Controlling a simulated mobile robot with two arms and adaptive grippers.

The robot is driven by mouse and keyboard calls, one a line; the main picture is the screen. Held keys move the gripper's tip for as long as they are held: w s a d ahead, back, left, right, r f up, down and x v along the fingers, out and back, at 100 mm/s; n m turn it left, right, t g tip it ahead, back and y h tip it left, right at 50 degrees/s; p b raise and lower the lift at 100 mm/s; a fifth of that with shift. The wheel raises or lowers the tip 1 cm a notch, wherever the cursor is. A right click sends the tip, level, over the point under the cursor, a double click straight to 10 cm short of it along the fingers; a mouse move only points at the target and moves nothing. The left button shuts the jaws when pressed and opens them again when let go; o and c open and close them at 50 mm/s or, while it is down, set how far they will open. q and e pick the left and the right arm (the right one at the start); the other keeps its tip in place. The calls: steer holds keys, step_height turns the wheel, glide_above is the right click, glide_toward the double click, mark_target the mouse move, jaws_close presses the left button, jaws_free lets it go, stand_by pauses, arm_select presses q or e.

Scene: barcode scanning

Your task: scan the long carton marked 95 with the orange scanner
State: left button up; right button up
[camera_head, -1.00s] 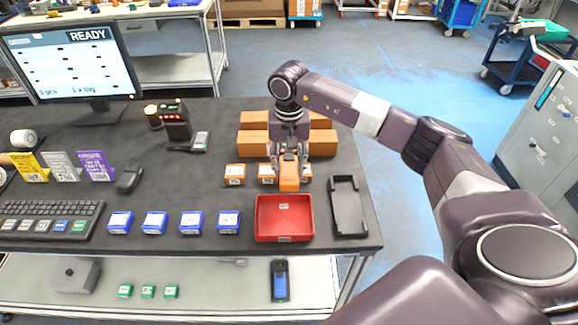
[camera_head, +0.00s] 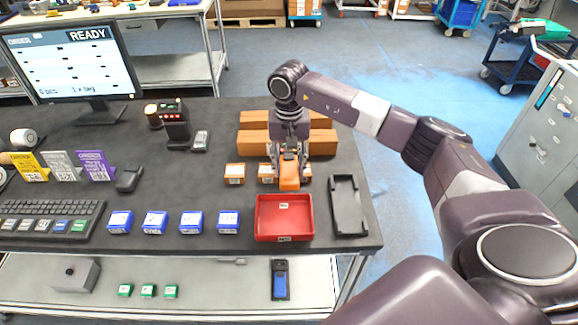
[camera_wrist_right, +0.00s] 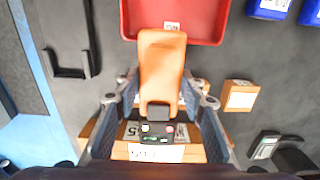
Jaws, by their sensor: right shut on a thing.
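My right gripper (camera_head: 289,176) is shut on the orange scanner (camera_head: 289,181) above the right part of the table. In the right wrist view the scanner (camera_wrist_right: 161,65) lies between the fingers (camera_wrist_right: 158,88), with its dark end toward the bottom of the picture. Several long orange cartons (camera_head: 254,144) lie in two rows behind the gripper, partly hidden by it. A long carton with white labels (camera_wrist_right: 150,154) shows below the scanner's dark end in the wrist view. I cannot surely read 95 on any carton. My left gripper is out of view.
Small orange cartons (camera_head: 235,174) lie beside the gripper. A red tray (camera_head: 260,235) and a black tray (camera_head: 363,207) are in front. Blue boxes (camera_head: 155,222) line the front edge. A stand (camera_head: 176,125) and a monitor reading READY (camera_head: 68,65) are at left.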

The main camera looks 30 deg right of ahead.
steer(key=shift+s+a+f+b, duration=0.1)
steer(key=shift+s+f+b, duration=0.05)
steer(key=shift+f+b, duration=0.4)
steer(key=shift+s+a+f+b, duration=0.1)
steer(key=shift+f+b, duration=0.2)
steer(key=shift+f, duration=0.3)
steer(key=shift+r, duration=0.15)
stand_by(0.4)
steer(key=shift+w+d+r+p, duration=0.15)
steer(key=shift+r+p, duration=0.1)
steer(key=shift+r, duration=0.3)
steer(key=shift+w+r+p, duration=0.1)
steer(key=shift+r+p, duration=0.15)
steer(key=shift+r, duration=0.25)
steer(key=shift+g, duration=0.3)
stand_by(0.5)
steer(key=shift+r+y, duration=0.1)
steer(key=shift+y, duration=0.2)
steer(key=shift+g+y, duration=0.3)
steer(key=shift+g, duration=0.3)
